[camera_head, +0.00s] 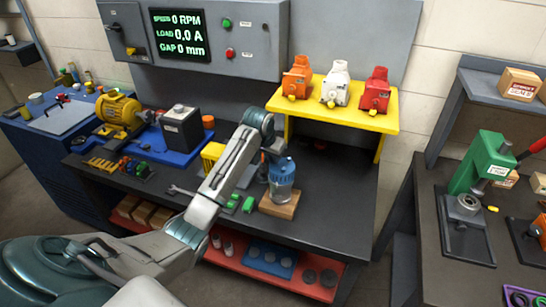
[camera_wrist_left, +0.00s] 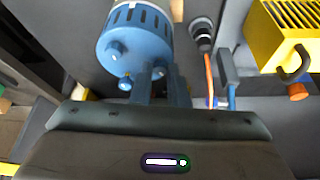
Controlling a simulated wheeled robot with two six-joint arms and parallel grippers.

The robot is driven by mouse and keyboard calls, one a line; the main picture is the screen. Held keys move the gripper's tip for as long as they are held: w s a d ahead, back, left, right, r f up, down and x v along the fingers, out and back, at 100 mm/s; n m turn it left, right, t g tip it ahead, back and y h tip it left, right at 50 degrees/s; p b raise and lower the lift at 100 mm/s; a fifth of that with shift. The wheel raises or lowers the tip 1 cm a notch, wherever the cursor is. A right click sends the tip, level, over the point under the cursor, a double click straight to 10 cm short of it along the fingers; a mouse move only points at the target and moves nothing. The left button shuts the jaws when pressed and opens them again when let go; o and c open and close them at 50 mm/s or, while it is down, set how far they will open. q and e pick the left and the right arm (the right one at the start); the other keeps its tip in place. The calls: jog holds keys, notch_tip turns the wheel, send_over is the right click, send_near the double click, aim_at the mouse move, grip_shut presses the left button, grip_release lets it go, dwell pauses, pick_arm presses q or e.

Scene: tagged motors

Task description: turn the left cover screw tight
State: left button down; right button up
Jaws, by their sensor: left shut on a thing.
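A blue motor (camera_head: 283,168) stands upright over a clear-grey lower part on a wooden block (camera_head: 280,204) on the dark bench. My left gripper (camera_head: 272,150) is at the motor's upper left side, its fingers partly hidden by the wrist. In the left wrist view the blue slotted motor cover (camera_wrist_left: 138,38) is at the top, with small round knobs on its side. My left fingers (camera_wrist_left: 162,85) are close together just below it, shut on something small. The left cover screw cannot be made out clearly; the fingers hide the spot. My right gripper is not in view.
A yellow shelf (camera_head: 350,113) with orange, white and red tagged motors stands behind the blue one. A wrench (camera_head: 183,191) and green blocks (camera_head: 248,204) lie on the bench. A yellow slotted box (camera_wrist_left: 285,35) and cables are near my left fingers. A green press (camera_head: 480,165) stands at right.

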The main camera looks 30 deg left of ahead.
pick_arm(q)
jog(key=shift+a+r+m+h, duration=0.15)
jog(key=shift+m+h, duration=0.45)
jog(key=shift+m, duration=0.9)
jog(key=c, duration=1.4)
grip_release()
